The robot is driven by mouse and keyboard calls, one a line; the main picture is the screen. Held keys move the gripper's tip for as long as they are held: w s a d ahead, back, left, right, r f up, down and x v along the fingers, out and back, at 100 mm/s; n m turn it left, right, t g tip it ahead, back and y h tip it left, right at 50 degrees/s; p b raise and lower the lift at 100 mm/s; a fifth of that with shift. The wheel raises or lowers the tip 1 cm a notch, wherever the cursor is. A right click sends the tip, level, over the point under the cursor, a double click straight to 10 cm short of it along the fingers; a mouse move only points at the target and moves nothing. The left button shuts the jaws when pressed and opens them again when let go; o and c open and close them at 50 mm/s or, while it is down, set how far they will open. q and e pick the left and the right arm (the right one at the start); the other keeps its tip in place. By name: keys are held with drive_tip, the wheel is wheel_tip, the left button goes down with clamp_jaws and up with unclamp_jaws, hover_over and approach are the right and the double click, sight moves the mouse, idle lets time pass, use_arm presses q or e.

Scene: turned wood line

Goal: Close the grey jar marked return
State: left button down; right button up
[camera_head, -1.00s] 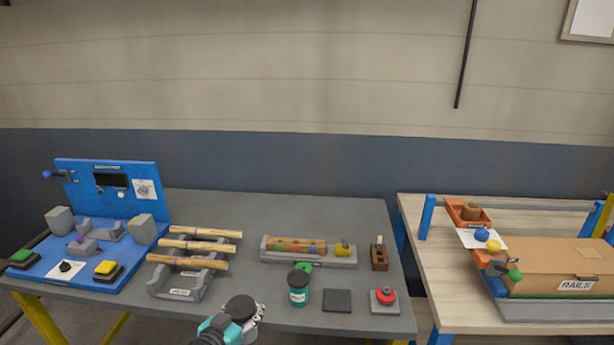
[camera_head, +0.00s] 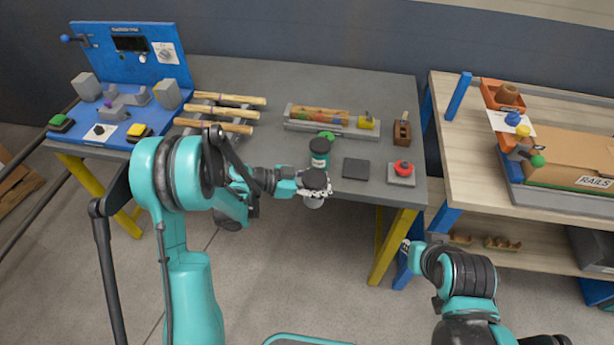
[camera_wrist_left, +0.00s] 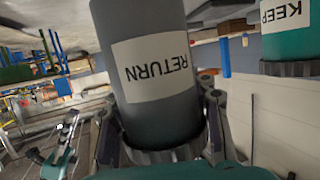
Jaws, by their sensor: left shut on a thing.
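The grey jar marked RETURN (camera_wrist_left: 155,70) fills the middle of the left wrist view, its label upside down there. My left gripper (camera_head: 316,182) is shut on the jar's dark lid end (camera_wrist_left: 165,150). In the head view the grey jar (camera_head: 313,203) shows just below the gripper, by the table's front edge. Its lid is mostly hidden by the gripper, so I cannot tell how far it is closed. My right gripper (camera_head: 405,245) is low at the right, in front of the tables; its jaws are too small to read.
A teal jar marked KEEP (camera_wrist_left: 287,35) stands on the grey table just behind my left gripper; it also shows in the head view (camera_head: 319,160). A dark flat pad (camera_head: 356,169) and a red button (camera_head: 402,168) lie to its right. Wooden handles (camera_head: 225,112) sit on a rack at left.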

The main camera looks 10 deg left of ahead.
use_arm(q)
drive_tip(key=shift+w+d+f+m+g+h, duration=0.15)
drive_tip(key=shift+d+f+m+g, duration=0.1)
drive_tip(key=shift+d+m+g, duration=0.2)
drive_tip(key=shift+s+d+f+m+g+h, duration=0.15)
drive_tip(key=shift+d+f+m+g, duration=0.15)
drive_tip(key=shift+d+g, duration=0.25)
drive_tip(key=shift+w, duration=0.1)
